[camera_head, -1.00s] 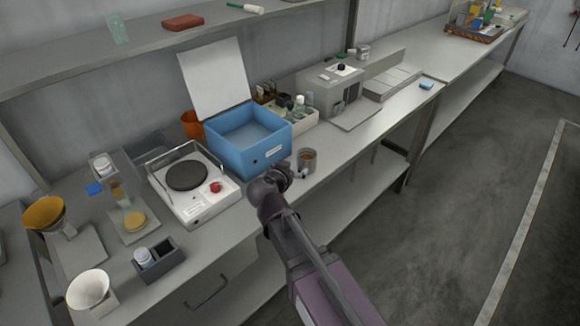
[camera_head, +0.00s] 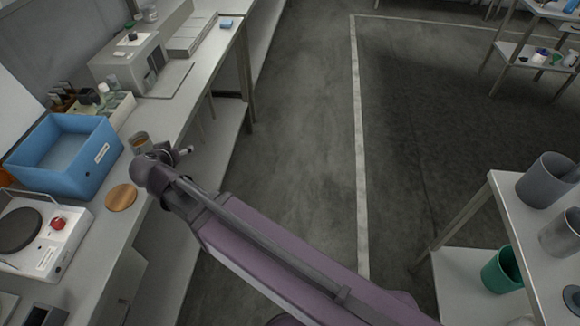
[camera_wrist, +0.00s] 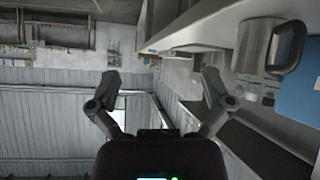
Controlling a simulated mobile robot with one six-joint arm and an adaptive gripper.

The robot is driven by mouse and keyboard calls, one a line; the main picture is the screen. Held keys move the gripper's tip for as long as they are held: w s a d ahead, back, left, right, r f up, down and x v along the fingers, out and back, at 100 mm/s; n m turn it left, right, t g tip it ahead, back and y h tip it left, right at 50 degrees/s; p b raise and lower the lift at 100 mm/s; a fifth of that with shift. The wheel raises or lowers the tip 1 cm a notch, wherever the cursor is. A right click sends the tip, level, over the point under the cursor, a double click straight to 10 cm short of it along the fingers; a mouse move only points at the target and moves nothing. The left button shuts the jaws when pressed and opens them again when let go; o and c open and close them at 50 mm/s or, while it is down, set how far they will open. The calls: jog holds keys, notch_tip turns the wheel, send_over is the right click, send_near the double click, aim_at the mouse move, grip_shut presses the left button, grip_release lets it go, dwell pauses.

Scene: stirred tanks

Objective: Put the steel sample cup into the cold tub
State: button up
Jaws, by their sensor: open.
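The steel sample cup (camera_head: 139,141) stands on the bench, partly hidden behind my wrist, with something brownish inside. In the wrist view a steel cup (camera_wrist: 254,46) with a dark handle shows at the upper right, beyond my right-hand finger. My gripper (camera_head: 184,152) is at the bench's front edge, just right of the cup and apart from it. In the wrist view my gripper (camera_wrist: 160,96) has its fingers spread with nothing between them. The blue tub (camera_head: 90,173), which I take to be the cold tub, is open-topped and stands left of the cup.
A round wooden disc (camera_head: 121,197) lies on the bench near the front edge. A hotplate (camera_head: 40,240) stands at lower left, a grey instrument (camera_head: 130,63) behind. A side table (camera_head: 500,210) at right holds grey and green vessels. The floor between is clear.

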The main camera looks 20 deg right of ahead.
jog(key=s+d+f+g+y, duration=0.1)
jog(key=s+d+f+g, duration=0.1)
jog(key=d, duration=0.8)
jog(key=s+d+f+g, duration=0.3)
jog(key=d+g, duration=0.2)
jog(key=d, duration=0.6)
jog(key=s+d+f+g+y, duration=0.1)
jog(key=s+d+f+g, duration=0.2)
jog(key=d, duration=0.7)
jog(key=shift+d+n+g+y, duration=0.25)
jog(key=shift+n+g+y, duration=0.05)
jog(key=shift+n, duration=0.1)
jog(key=c, duration=0.7)
jog(key=shift+d+r, duration=0.1)
jog(key=shift+c, duration=0.2)
